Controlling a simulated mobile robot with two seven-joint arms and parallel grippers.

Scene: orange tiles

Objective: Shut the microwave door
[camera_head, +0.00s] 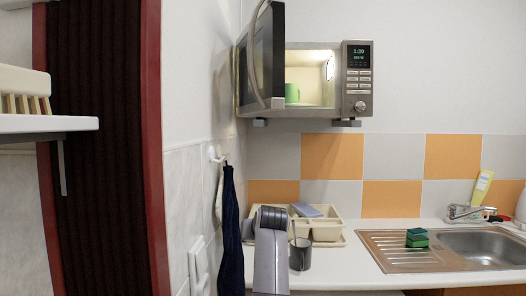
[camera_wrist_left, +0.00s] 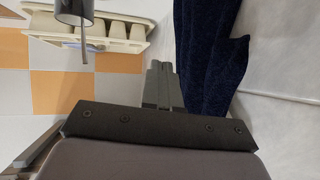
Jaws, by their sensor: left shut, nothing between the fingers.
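The microwave (camera_head: 357,105) is mounted on the wall above the counter, its display lit. Its door (camera_head: 262,62) stands wide open, hinged at the left side and swung out toward me, with a long curved handle (camera_head: 252,50). The lit inside holds a green mug (camera_head: 292,93). My left gripper (camera_wrist_left: 160,82) shows in the left wrist view with its fingers together and nothing between them. A grey and black part of my arm rises at the bottom middle of the head view, well below the microwave and apart from the door. My right gripper is not in view.
A dark blue towel (camera_head: 231,230) hangs on the left wall, close beside my left gripper. A dish rack (camera_head: 326,232) and dark mug (camera_head: 300,255) stand on the counter. A sink (camera_head: 480,243) with a green sponge (camera_head: 417,238) is at right. A shelf (camera_head: 45,124) juts out far left.

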